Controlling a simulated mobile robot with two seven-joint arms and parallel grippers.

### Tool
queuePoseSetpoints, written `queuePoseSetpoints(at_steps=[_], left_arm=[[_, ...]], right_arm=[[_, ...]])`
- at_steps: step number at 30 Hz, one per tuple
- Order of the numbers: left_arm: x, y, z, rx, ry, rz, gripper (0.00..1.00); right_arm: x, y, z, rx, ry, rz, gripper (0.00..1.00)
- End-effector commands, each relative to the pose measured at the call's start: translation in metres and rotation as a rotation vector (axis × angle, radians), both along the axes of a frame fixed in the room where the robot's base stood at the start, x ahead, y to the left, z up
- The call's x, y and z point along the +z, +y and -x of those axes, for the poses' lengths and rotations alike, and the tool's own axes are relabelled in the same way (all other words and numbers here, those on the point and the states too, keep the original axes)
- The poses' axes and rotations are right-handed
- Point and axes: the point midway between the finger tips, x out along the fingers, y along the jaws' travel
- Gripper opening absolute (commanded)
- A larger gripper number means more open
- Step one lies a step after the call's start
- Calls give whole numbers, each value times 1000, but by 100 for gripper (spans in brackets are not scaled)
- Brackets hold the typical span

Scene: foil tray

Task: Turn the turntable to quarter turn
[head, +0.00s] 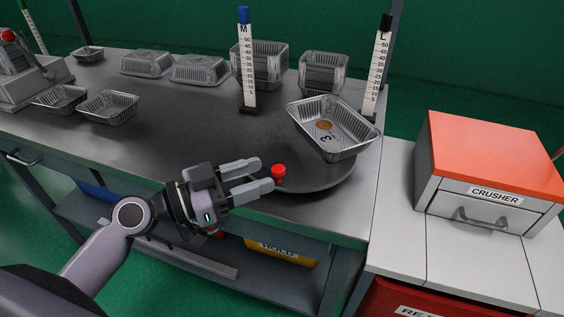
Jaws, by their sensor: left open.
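The turntable (313,178) is a dark round disc set on the grey metal bench, near its right front edge. A red knob (278,171) stands up at its front rim. A foil tray (345,150) sits tilted in the picture on the right part of the disc, with a brown spot and a dark mark inside. My left gripper (266,174) is open, with its two fingers pointing right at the red knob. The knob is at the fingertips; I cannot tell if they touch it. My right gripper is not in view.
Two upright scales stand behind, one blue-topped marked M (247,75) and one black-topped marked L (377,75). Stacked foil trays (262,62) and several single trays line the back and left. The crusher (490,165) stands right. A yellow HOLD bin (282,253) is below the bench.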

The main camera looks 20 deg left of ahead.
Motion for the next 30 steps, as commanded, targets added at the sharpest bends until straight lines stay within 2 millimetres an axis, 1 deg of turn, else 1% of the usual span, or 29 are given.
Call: queuePoseSetpoints(at_steps=[1,3,6,10,14,21,23,24,25,26,30], left_arm=[[5,-6,-6,0,-1,4,47],[5,-13,-13,1,-1,5,47],[4,-23,-23,0,-1,4,47],[2,-32,-31,1,-1,2,47],[1,-37,-35,0,0,1,47],[0,-37,-35,0,0,0,47],[0,-37,-35,0,1,1,28],[0,-37,-35,0,1,1,15],[0,-37,-35,0,1,1,5],[0,-37,-35,0,1,1,0],[1,-37,-35,0,-1,1,0]], right_arm=[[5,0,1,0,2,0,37],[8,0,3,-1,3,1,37],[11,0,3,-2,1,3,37],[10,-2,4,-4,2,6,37],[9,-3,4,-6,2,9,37],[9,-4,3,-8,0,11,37],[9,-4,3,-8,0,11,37],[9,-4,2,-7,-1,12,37],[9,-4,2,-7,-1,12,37],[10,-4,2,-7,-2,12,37],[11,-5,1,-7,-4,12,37]])
